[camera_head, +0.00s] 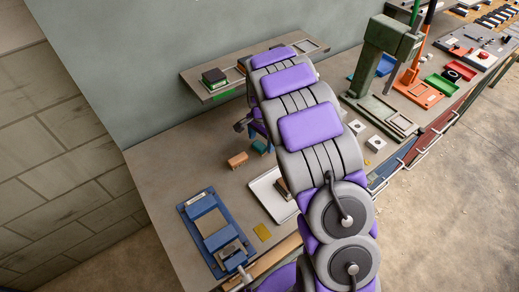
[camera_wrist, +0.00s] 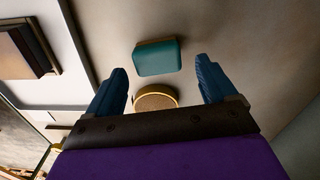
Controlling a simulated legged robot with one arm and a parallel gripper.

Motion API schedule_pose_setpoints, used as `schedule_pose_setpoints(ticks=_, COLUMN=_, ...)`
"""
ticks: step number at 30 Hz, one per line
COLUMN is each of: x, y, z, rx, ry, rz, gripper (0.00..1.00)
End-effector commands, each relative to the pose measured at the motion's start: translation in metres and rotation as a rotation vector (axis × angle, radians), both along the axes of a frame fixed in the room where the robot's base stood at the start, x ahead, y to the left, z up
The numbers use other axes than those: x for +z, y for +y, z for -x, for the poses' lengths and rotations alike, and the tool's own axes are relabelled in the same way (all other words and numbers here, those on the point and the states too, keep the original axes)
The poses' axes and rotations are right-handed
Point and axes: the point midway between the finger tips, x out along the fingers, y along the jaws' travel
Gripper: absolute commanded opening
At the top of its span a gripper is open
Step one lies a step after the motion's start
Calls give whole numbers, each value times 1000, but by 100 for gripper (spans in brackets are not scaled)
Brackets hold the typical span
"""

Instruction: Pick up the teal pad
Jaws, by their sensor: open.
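The teal pad (camera_wrist: 157,57) is a small rounded block with a brownish edge, lying on the bench top. In the wrist view it is just ahead of my gripper (camera_wrist: 162,82), roughly centred between the two blue fingers. The fingers are apart with nothing between them touching. In the head view the teal pad (camera_head: 260,147) shows small beside my arm. My gripper is mostly hidden there behind my purple and grey arm.
A round gold-rimmed brown disc (camera_wrist: 156,98) lies nearer my gripper. An orange-brown block (camera_head: 237,160) sits left of the pad. A white tray (camera_head: 268,198) holds a dark block (camera_head: 282,188). A shelf (camera_head: 214,92) overhangs behind; a green press (camera_head: 372,60) stands right.

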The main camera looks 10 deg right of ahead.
Motion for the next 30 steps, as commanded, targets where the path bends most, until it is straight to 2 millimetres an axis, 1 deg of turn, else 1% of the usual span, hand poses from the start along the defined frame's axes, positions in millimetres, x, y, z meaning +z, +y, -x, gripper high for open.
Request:
schedule_pose_setpoints(ticks=1, x=-11, y=0, z=1, rx=0, ry=2, rz=0, gripper=85)
schedule_pose_setpoints(ticks=4, x=-22, y=0, z=0, rx=0, ry=-1, rz=1, gripper=85)
schedule_pose_setpoints(ticks=11, x=-23, y=0, z=0, rx=0, ry=-2, rz=1, gripper=85)
schedule_pose_setpoints(ticks=12, x=-23, y=0, z=0, rx=0, ry=-2, rz=1, gripper=83)
schedule_pose_setpoints(ticks=30, x=-23, y=0, z=0, rx=0, ry=-1, rz=1, gripper=26)
